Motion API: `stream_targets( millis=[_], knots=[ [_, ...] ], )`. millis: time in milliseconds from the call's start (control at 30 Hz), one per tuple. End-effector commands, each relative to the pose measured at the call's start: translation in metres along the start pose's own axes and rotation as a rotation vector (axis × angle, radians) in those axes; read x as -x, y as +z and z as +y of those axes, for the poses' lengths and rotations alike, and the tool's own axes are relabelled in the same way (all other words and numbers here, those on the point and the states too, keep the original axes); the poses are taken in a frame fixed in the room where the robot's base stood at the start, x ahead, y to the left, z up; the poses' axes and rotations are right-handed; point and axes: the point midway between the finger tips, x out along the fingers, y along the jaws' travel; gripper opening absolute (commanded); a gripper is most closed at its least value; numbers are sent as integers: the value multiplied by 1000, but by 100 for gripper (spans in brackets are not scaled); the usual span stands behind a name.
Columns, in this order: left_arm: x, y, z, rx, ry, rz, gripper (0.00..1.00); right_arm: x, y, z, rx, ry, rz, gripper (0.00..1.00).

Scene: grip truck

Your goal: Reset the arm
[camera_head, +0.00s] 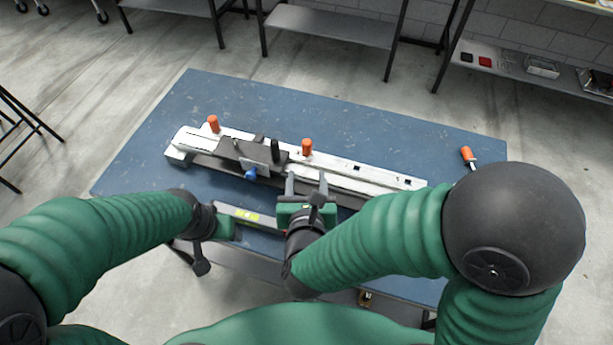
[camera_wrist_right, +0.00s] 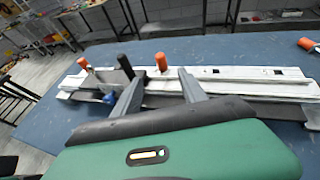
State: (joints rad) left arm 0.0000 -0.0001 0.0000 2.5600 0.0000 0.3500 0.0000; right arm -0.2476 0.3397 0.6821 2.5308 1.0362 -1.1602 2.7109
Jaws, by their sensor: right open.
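My right gripper (camera_head: 307,183) is open, its two grey fingers apart and pointing at the near side of a long white rail fixture (camera_head: 345,178). In the right wrist view the open fingers (camera_wrist_right: 158,88) show in front of the fixture (camera_wrist_right: 235,73), with nothing seen held between them. Whether the fingers touch the fixture is not clear.
The fixture lies on a blue table (camera_head: 400,135) and carries orange knobs (camera_head: 307,146), a dark block (camera_head: 235,152) and a blue knob (camera_head: 251,174). An orange-handled tool (camera_head: 468,156) lies at the right. The table's far side is clear. Shelves (camera_head: 330,25) stand behind.

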Motion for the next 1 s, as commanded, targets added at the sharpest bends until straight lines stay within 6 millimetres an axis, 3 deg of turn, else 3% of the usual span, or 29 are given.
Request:
stream_targets(
  millis=[467, 567, 667, 767, 867, 1000],
  knots=[
    [0, 0, 0, 0, 0, 0, 65, 0, 0, 0, 7, 1, 1, 49],
    [4, -1, 0, 0, 0, 0, 65, -5, 2, -1, 119, 24, 21, 49],
    [11, -2, 0, 0, 0, 0, 65, -14, 3, -6, 425, 92, 72, 49],
    [19, -4, 0, 0, 0, 0, 65, -21, -1, -19, 877, 213, 129, 49],
    [27, -6, 0, 0, 0, 0, 65, -19, -10, -42, 1352, 368, 170, 49],
    [37, -9, 0, 0, 0, 0, 65, 0, -29, -92, 1993, 658, 190, 49]
  ],
)
